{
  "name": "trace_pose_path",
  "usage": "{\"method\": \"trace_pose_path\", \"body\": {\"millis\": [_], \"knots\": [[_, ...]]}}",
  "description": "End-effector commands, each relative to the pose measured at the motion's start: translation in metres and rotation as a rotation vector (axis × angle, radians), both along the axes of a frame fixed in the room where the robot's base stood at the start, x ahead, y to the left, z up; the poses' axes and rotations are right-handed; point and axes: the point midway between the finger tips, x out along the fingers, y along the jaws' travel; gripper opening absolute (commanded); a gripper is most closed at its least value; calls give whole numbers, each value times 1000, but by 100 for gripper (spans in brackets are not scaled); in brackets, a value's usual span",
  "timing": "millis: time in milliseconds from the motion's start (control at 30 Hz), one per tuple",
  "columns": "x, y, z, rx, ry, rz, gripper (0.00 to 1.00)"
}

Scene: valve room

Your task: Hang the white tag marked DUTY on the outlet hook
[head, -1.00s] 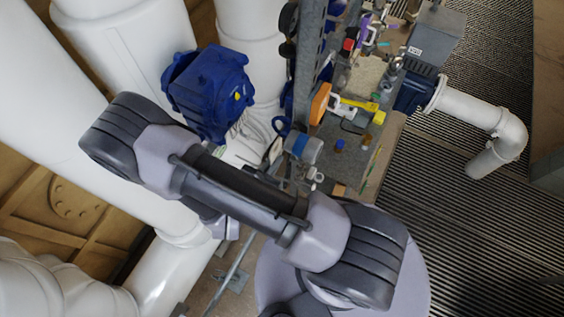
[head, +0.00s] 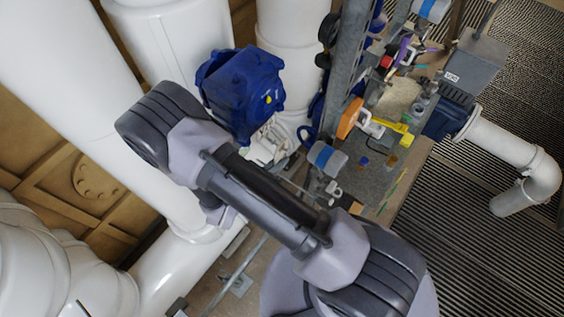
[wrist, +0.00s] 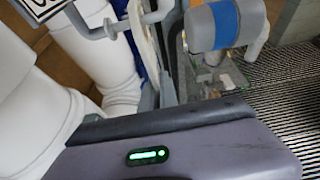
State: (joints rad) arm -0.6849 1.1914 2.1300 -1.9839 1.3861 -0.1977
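A white plate with a black border and partly cut-off dark lettering (wrist: 38,7) is at the top left of the wrist view; it may be the DUTY tag, but I cannot read it. Grey, finger-like parts (wrist: 128,19) show beside it at the top edge. They look like part of my gripper, but I cannot tell whether they close on the plate's grey frame. In the head view my arm's end is hidden behind its own links. I cannot make out the outlet hook in either view.
A blue housing (head: 241,92) stands among thick white pipes (head: 170,50). A grey post (head: 346,75) rises beside a cluttered bench with an orange item (head: 350,118) and a yellow item (head: 393,127). A blue-banded grey cylinder (wrist: 213,24) is close right.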

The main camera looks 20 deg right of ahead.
Motion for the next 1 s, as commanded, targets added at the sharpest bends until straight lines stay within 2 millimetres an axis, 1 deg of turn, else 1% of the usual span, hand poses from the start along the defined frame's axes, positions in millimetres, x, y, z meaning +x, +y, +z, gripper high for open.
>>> {"method": "trace_pose_path", "body": {"millis": [467, 500, 567, 600, 867, 1000], "knots": [[0, 0, 1, 1, -1, 0, 0], [0, 0, 1, 1, -1, 0, 10], [0, 0, 1, 1, -1, 0, 21], [0, 0, 1, 1, -1, 0, 29], [0, 0, 1, 1, -1, 0, 29], [-1, 4, 7, 1, -2, -4, 29]]}}
